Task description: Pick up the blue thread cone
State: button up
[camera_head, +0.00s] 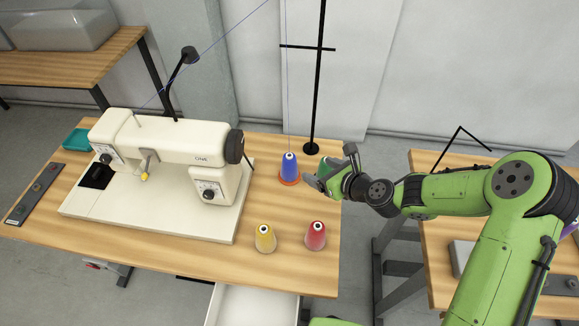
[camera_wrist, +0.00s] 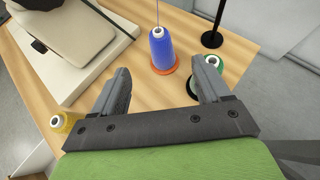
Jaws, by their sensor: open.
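The blue thread cone (camera_head: 289,168) stands upright on an orange-red base (camera_head: 289,181) on the wooden table, right of the sewing machine. A thread runs up from its top. In the wrist view the blue cone (camera_wrist: 162,48) stands ahead of my gripper, roughly between the lines of the two fingers. My gripper (camera_wrist: 160,88) is open and empty, its fingers spread and short of the cone. In the head view my gripper (camera_head: 316,180) is just right of the cone. A green cone (camera_wrist: 211,66) stands close by the right finger, partly hidden by it.
The white sewing machine (camera_head: 165,150) stands left of the cone. A yellow cone (camera_head: 265,238) and a red cone (camera_head: 316,236) stand at the table's front. A black thread stand (camera_head: 312,148) rises behind the blue cone. The table (camera_head: 290,268) has bare wood around the front cones.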

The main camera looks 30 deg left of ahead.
aim_at(292, 159)
jog(key=b+x, duration=0.2)
jog(key=x, duration=1.4)
jog(key=shift+s+b, duration=0.1)
jog(key=shift+b, duration=0.2)
jog(key=shift+c, duration=0.6)
jog(key=c, duration=1)
